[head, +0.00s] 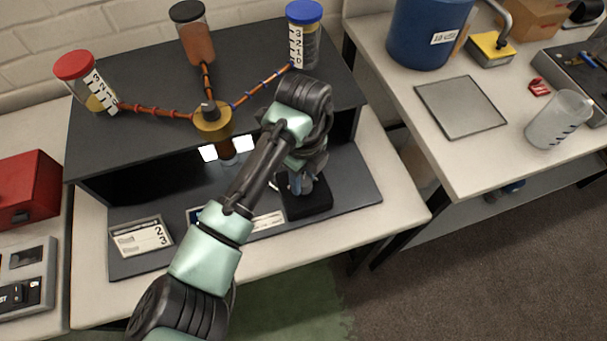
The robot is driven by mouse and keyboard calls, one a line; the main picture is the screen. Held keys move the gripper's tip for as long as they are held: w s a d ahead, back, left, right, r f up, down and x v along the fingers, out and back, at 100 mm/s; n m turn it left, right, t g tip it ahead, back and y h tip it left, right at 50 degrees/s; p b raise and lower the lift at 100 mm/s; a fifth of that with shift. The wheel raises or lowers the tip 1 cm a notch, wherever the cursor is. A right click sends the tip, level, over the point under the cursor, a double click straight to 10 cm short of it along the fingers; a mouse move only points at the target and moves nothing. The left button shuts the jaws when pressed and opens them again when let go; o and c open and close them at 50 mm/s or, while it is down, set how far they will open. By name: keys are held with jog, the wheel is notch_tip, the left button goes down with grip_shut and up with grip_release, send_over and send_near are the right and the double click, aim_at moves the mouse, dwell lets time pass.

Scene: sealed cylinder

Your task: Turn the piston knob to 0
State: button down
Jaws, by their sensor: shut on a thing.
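My arm reaches over a dark apparatus, and its wrist bends down at the right of the lower shelf. My gripper (296,180) points down just above a black block (307,198) on that shelf. It is shut on what appears to be the piston knob there, though the wrist and fingers hide most of it. The knob's marking and pointer cannot be read.
A card with numbers (142,239) lies at the shelf's left front. A red box (25,188) and a grey device (25,278) stand at the left. The right table holds a blue bin (425,35), a grey plate (461,107) and a clear beaker (558,120).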

jog(key=shift+r, duration=0.1)
jog(key=n+p, duration=0.4)
jog(key=shift+s+r, duration=0.1)
jog(key=n+p, duration=0.3)
jog(key=n, duration=0.2)
jog(key=shift+n+p, duration=0.4)
jog(key=n+p, duration=0.3)
jog(key=n, duration=0.2)
jog(key=shift+n+p, duration=0.7)
jog(key=shift+n, duration=1.8)
jog(key=shift+c, duration=2.2)
grip_release()
